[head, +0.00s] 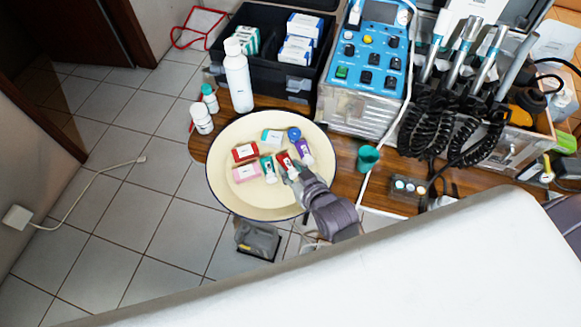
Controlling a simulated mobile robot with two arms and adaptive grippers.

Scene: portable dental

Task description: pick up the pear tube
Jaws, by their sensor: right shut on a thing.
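A round cream tray (225,197) stands at the left end of the wooden table and holds small boxes and tubes. A teal and white tube (267,167), a red and white tube (283,160) and a purple and white tube (303,151) lie on its right half. No label is readable, so I cannot tell which is the pear tube. My right gripper (291,173) reaches in from the lower right, low over the tray. It is shut at the lower end of the red and white tube, partly hiding it. My left gripper is not in view.
A red box (245,152), a pink box (246,173), a white and teal box (272,137) and a blue round container (294,133) share the tray. A white bottle (239,78) stands behind it. A teal cup (368,157) and blue device (367,55) are right.

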